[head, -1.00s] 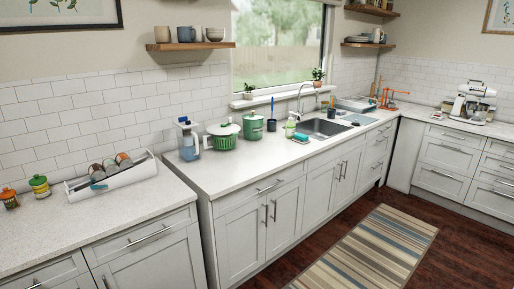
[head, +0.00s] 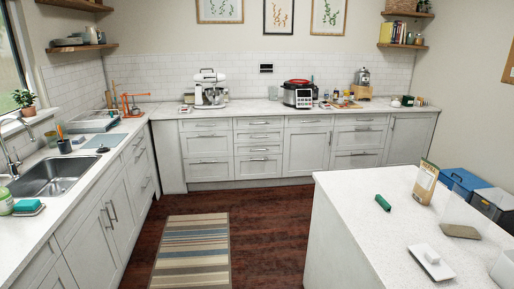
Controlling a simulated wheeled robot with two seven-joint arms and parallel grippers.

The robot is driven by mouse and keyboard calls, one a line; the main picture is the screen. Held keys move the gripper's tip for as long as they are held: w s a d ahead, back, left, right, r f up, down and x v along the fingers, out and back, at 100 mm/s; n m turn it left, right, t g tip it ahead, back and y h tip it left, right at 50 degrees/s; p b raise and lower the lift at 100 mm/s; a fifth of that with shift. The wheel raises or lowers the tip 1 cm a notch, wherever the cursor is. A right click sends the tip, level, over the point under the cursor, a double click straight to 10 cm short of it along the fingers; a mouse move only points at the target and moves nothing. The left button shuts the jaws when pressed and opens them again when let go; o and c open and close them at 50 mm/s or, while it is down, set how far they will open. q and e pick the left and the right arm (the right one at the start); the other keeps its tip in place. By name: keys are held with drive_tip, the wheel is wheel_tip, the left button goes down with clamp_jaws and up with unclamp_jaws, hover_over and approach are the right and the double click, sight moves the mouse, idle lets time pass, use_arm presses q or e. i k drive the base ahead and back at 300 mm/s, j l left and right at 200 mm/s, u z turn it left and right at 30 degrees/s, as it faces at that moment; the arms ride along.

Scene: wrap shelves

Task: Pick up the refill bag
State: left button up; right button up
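A brown paper bag with a pale label (head: 426,182), which looks like the refill bag, stands upright on the white island counter (head: 345,200) at the right of the head view. It is near the island's far side, with nothing in front of most of its face. Neither of my grippers shows in the head view.
On the island are a small green cylinder (head: 383,203), a white dish (head: 432,262) and a clear container with a grey-green base (head: 460,231). Blue and grey bins (head: 465,183) stand beyond it. Open floor with a striped rug (head: 190,250) lies left of the island.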

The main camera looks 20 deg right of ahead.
sight(423, 188)
drive_tip(key=i+l+z, duration=0.1)
drive_tip(key=i, duration=0.8)
drive_tip(key=i+l, duration=0.1)
drive_tip(key=i, duration=0.8)
drive_tip(key=i+j+z, duration=0.2)
drive_tip(key=i+z, duration=0.2)
drive_tip(key=i, duration=0.15)
drive_tip(key=i+j+z, duration=0.75)
drive_tip(key=i+j, duration=0.2)
